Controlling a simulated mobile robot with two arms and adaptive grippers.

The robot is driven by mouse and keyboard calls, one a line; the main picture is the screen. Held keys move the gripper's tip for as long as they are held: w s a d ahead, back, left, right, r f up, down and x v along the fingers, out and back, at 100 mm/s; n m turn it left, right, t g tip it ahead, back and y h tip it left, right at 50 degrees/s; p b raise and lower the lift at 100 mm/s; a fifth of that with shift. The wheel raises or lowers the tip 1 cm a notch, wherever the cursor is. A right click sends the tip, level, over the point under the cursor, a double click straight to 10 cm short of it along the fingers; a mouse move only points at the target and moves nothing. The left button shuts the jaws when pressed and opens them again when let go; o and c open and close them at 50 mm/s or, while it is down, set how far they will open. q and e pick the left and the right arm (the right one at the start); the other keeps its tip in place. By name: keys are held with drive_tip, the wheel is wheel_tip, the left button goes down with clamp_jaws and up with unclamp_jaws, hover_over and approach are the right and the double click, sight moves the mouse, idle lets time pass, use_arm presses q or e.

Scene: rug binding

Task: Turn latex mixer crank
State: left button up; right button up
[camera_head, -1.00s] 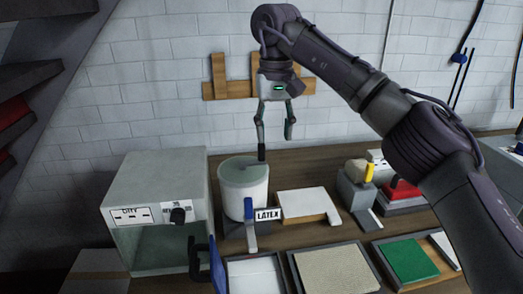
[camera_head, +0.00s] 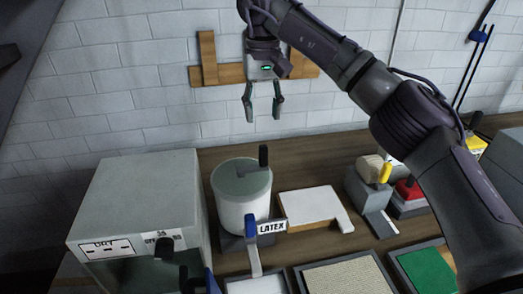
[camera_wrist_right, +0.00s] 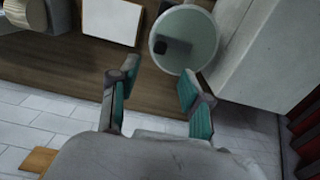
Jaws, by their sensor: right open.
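The latex mixer is a white drum (camera_head: 243,205) with a grey-green lid, a LATEX label (camera_head: 271,227) and a blue-handled lever at its front. Its crank (camera_head: 263,157) is a dark upright handle on the lid, toward the back right in the head view. In the right wrist view the crank handle (camera_wrist_right: 160,47) shows from above as a dark square on the round lid. My right gripper (camera_head: 263,118) is open and empty, pointing down above and behind the crank, apart from it. It also shows in the right wrist view (camera_wrist_right: 157,85), with the lid beyond its fingertips. My left gripper is not visible.
A grey box oven (camera_head: 140,200) stands close left of the mixer. A white block (camera_head: 311,207) lies to its right, with a grey stand and yellow handle (camera_head: 384,173) further right. Trays (camera_head: 345,275) line the front. A wooden rack (camera_head: 208,70) hangs on the wall behind.

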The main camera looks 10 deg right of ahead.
sight(263, 145)
drive_tip(key=f, duration=0.2)
drive_tip(key=s+f, duration=0.1)
drive_tip(key=f, duration=0.2)
drive_tip(key=shift+f+p, duration=0.1)
drive_tip(key=shift+p, duration=0.3)
drive_tip(key=f, duration=0.1)
drive_tip(key=f+p, duration=0.1)
drive_tip(key=f, duration=0.1)
drive_tip(key=shift+w+f, duration=0.25)
drive_tip(key=shift+w, duration=0.15)
wheel_tip(263, 145, down, 2)
drive_tip(key=shift+s+f, duration=0.1)
drive_tip(key=shift+s+f+p, duration=0.1)
drive_tip(key=shift+f+p, duration=0.15)
drive_tip(key=shift+p, duration=0.05)
drive_tip(key=shift+f, duration=0.35)
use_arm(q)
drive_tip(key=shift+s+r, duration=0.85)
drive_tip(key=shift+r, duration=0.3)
use_arm(e)
clamp_jaws()
